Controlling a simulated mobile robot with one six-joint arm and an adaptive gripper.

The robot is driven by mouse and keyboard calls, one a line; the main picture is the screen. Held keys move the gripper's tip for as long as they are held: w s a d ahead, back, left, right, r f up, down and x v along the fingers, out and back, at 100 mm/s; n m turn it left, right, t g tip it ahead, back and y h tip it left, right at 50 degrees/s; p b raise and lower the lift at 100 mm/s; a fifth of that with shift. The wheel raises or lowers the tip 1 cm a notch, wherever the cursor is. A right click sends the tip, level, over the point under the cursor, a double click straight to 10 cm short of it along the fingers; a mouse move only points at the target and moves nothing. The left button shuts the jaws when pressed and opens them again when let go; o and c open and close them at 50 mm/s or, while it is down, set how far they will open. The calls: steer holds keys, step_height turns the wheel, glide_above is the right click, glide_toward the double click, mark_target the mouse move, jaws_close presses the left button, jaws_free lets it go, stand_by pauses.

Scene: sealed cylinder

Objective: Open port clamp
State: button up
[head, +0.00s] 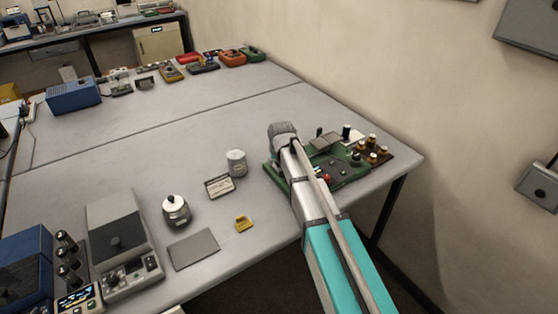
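My arm reaches from the bottom of the head view over a green board (352,170) at the table's right end. The arm's grey far joint (282,130) shows beyond the board's left part, but my gripper's fingers are not visible. The board carries a grey plate (326,141), a small red part and dark fittings, partly hidden by my arm. I cannot make out which part is the port clamp, or its state. A silver round vessel with a black knob (176,210) and a pale lidded cylinder (237,163) stand upright to the left.
Several brown-capped bottles (372,149) crowd the board's right side. A small label stand (219,187), a yellow piece (243,224) and a grey mat (194,249) lie left of my arm. A grey-lidded instrument (118,235) stands front left. The middle table is clear; a wall borders the right.

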steer(key=shift+w+d, duration=0.1)
steer(key=shift+d, duration=0.05)
stand_by(0.4)
steer(key=shift+w+d, duration=0.7)
steer(key=shift+d, duration=0.15)
steer(key=w+d, duration=0.1)
steer(key=d, duration=0.1)
steer(key=shift+w+d+r, duration=0.15)
steer(key=shift+w+d, duration=0.15)
steer(key=shift+w, duration=0.1)
steer(key=shift+p+v, duration=1.05)
steer(key=a+p+v, duration=0.1)
steer(key=p+v, duration=1)
steer(key=v, duration=0.1)
steer(key=s+d+f+m+g+b, duration=0.1)
steer(key=s+d+f+g+b, duration=0.1)
steer(key=s+d+f+b, duration=0.4)
steer(key=s+d+f+m+g+h+b, duration=0.1)
steer(key=s+d+f+b, duration=0.4)
steer(key=s+d, duration=0.5)
steer(key=shift+s+f+g+b, duration=0.4)
steer(key=shift+s+f, duration=0.8)
steer(key=shift+s, duration=1.15)
steer(key=shift+w+r, duration=0.1)
